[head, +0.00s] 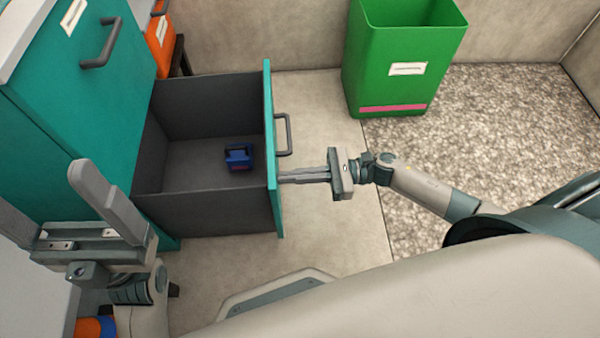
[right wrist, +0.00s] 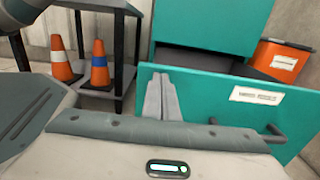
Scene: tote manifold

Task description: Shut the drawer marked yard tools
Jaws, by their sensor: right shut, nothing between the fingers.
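A teal cabinet (head: 60,110) stands at the left with its lower drawer pulled well out; the drawer's teal front (head: 270,100) faces right and has a grey handle (head: 284,134). A small blue object (head: 238,157) lies inside. In the right wrist view the drawer front (right wrist: 210,110) bears a white label (right wrist: 255,95), too small to read. My right gripper (head: 281,177) is shut and empty, its tips at the outer face of the drawer front, beside the handle; contact is hard to tell. In the right wrist view its fingers (right wrist: 160,82) are together. My left gripper (head: 42,188) is open, before the cabinet.
A green bin (head: 400,60) stands on the floor at the back right. An orange container (head: 158,45) is behind the cabinet. Inside the drawer is otherwise clear.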

